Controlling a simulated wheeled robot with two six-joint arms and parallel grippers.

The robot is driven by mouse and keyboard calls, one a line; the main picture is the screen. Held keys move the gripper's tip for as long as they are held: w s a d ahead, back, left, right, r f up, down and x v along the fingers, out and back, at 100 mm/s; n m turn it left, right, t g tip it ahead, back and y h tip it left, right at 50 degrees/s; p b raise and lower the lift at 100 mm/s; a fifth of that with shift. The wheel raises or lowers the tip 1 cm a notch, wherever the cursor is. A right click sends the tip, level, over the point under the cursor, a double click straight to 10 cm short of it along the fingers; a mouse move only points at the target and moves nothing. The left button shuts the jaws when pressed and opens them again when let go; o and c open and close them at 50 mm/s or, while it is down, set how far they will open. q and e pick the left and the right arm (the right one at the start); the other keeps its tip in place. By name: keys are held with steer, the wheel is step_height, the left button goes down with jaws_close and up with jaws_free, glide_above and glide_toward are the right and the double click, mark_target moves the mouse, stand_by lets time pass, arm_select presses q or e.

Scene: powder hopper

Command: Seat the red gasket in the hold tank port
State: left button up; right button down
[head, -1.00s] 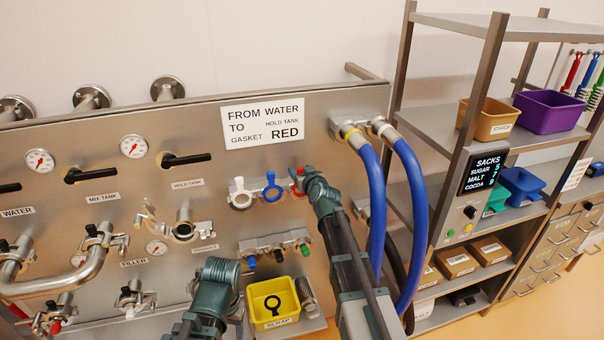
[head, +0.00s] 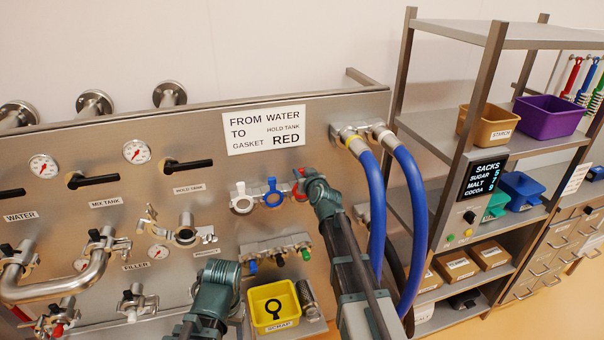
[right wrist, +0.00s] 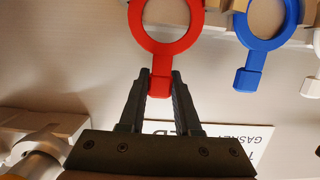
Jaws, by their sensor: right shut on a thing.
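The red gasket (head: 300,187), a flat ring with a tab, is at the right end of the gasket row on the panel, partly hidden by my right arm. In the right wrist view the red gasket (right wrist: 166,42) has its tab between the fingers of my right gripper (right wrist: 161,82), which is shut on it. The ring still sits at the rack. The hold tank port (head: 186,235) is a round metal fitting with an open clamp beside it, left of the gaskets. My left arm is low in the head view, below the port; its fingers are hidden.
A white gasket (head: 242,199) and a blue gasket (head: 271,194) hang left of the red one. Blue hoses (head: 372,190) loop down to the right of my right arm. A yellow scrap bin (head: 274,307) holding a black ring stands below, between my arms.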

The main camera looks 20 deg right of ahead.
steer(key=shift+r+p, duration=1.55)
steer(key=shift+r, duration=0.25)
steer(key=shift+s, duration=0.1)
steer(key=shift+s, duration=0.2)
steer(key=s, duration=0.8)
steer(key=shift+s+d, duration=0.15)
steer(key=shift+s, duration=0.05)
